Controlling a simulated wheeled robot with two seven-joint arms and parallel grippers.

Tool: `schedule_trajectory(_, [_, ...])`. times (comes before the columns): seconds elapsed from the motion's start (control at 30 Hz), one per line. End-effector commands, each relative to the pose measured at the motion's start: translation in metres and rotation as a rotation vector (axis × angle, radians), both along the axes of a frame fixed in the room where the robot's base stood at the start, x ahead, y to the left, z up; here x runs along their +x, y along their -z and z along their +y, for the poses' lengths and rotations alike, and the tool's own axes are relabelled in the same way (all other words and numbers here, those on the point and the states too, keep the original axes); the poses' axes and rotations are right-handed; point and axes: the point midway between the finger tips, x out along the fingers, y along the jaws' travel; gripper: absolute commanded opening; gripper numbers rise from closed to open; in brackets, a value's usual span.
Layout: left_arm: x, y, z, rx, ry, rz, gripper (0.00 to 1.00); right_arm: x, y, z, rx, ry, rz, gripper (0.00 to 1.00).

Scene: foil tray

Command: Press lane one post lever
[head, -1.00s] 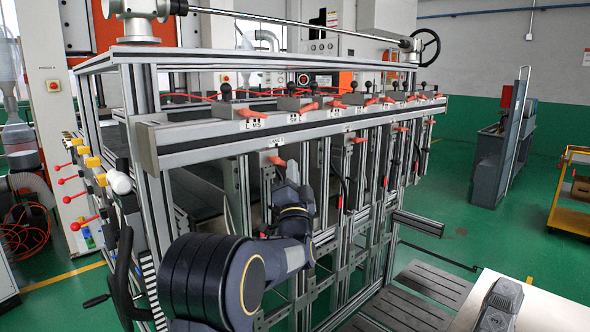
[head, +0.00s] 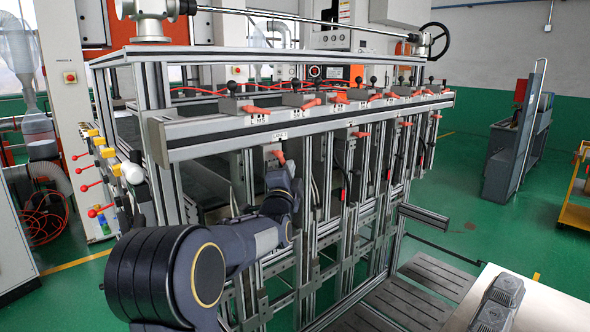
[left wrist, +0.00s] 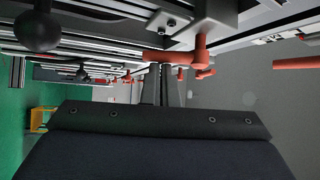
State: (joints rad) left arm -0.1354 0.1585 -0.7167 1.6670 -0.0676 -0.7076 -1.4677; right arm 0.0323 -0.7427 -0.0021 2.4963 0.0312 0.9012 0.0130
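The lane one post lever (head: 279,157) is a small red lever on a grey block, under the lane label (head: 274,136) on the front beam. My left gripper (head: 281,180) is just below it on the lane one post. In the left wrist view, narrow grey fingers (left wrist: 163,85) stand close together and look shut, with nothing seen between them. A red lever (left wrist: 165,56) lies just beyond their tips; I cannot tell whether they touch. My right gripper is not in view.
Several red levers with black knobs line the top beam (head: 330,110). Other lane posts (head: 345,165) with red levers stand to the right. Red-handled valves (head: 98,211) are at the left. A dark grey device (head: 498,302) lies on a white table at the lower right.

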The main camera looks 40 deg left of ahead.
Motion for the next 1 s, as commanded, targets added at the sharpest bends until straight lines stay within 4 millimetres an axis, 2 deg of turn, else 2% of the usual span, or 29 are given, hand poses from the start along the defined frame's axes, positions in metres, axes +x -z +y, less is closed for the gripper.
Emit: schedule_trajectory(1.0, [-0.0080,0.0020,0.0058,0.000,-0.002,-0.004,0.00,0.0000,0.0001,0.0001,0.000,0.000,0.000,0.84])
